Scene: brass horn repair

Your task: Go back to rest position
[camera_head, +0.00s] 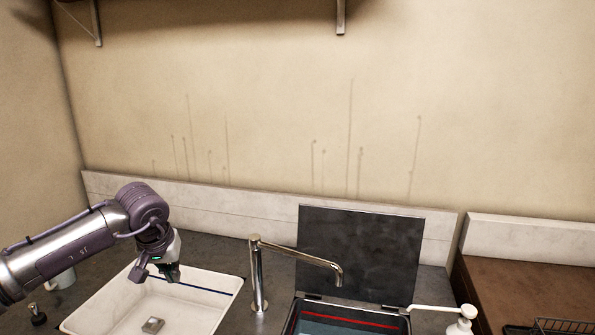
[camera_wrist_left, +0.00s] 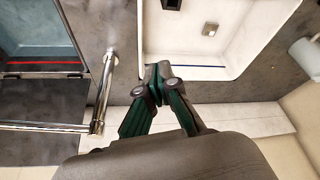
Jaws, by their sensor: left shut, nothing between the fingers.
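My left gripper (camera_head: 171,273) hangs over the white sink basin (camera_head: 107,305) in the head view, its arm coming in from the left. In the left wrist view its dark green fingers (camera_wrist_left: 160,72) meet at the tips, with nothing between them. The white basin (camera_wrist_left: 225,65) lies beyond the fingertips there, and the fingers look clear of it. My right gripper does not show in either view.
A metal faucet (camera_head: 259,275) stands right of the basin. A tank with a raised dark lid (camera_head: 358,252) is further right, then a white pump bottle (camera_head: 463,320) and a wire rack (camera_head: 562,327). The wall above the counter is bare up to a shelf.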

